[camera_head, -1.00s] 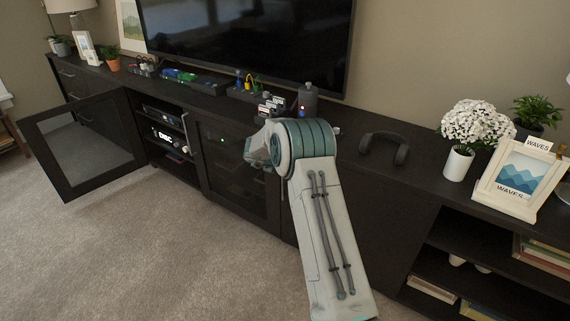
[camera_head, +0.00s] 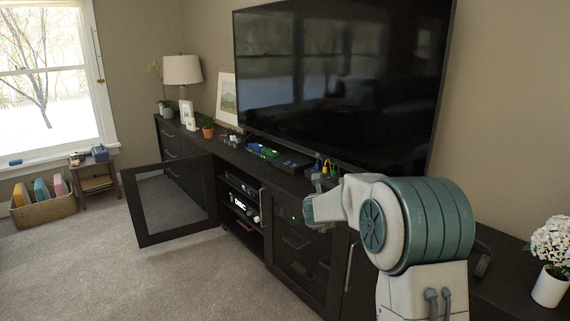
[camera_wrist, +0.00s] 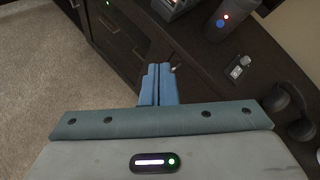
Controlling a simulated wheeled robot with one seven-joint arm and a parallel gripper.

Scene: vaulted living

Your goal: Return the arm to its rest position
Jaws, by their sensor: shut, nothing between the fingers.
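My gripper (camera_wrist: 158,84) shows in the wrist view as two blue fingers pressed together, with nothing between them. It is over the dark front edge of the media console, with the carpet to the left. In the head view my arm is raised and bent in front of the console (camera_head: 290,186), and my wrist is left of the large teal joint. The fingers cannot be made out clearly there.
A glass-fronted cabinet door (camera_head: 172,198) stands open over the carpet (camera_head: 150,285). A television (camera_head: 340,85) stands on the console. In the wrist view, a dark cylinder (camera_wrist: 230,18) and headphones (camera_wrist: 293,112) lie near my fingers.

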